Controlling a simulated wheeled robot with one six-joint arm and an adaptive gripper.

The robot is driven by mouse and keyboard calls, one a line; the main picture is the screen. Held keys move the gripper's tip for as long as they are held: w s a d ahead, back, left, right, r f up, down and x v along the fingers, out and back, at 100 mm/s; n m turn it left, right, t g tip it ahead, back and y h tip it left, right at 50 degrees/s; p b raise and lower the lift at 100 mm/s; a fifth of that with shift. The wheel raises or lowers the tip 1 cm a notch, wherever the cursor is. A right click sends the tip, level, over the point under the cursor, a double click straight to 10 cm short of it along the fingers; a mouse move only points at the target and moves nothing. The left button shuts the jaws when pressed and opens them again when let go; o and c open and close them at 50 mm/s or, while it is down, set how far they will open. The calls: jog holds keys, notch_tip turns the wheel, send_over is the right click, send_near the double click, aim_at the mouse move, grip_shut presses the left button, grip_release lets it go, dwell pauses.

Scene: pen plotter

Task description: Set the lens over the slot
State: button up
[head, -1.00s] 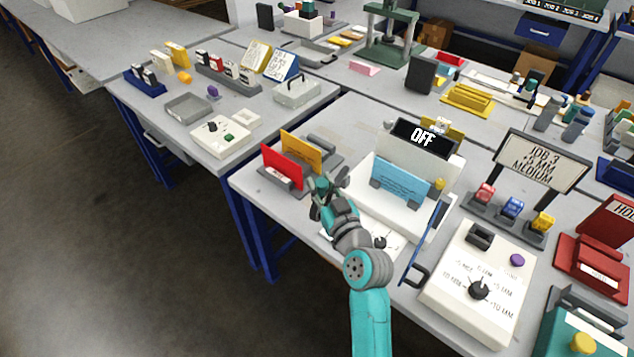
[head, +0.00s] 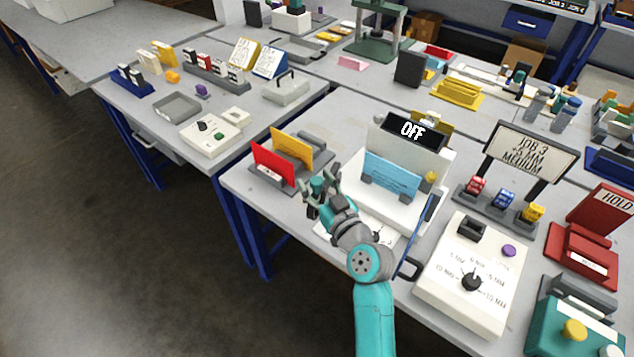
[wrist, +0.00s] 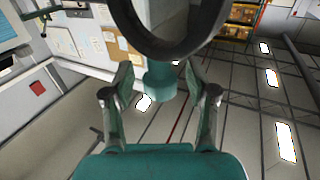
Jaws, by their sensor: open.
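My gripper (head: 320,188) is in front of the red and yellow cards, at the left of the plotter marked OFF (head: 400,163). In the wrist view its two fingers (wrist: 158,76) are spread apart. A dark round ring, which looks like the lens (wrist: 176,50), fills the top of that view. Its short teal stem (wrist: 161,82) reaches down between the fingers, with gaps visible at both sides. A small dark green part shows between the fingers in the head view, too small to make out. I cannot make out the slot.
A red card (head: 272,163) and a yellow card (head: 292,148) stand in a grey rack left of my gripper. A blue sheet (head: 391,177) stands on the plotter. A white dial box (head: 463,290) is at the right. The table's front edge is close.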

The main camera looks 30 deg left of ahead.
jog(key=v, duration=1.2)
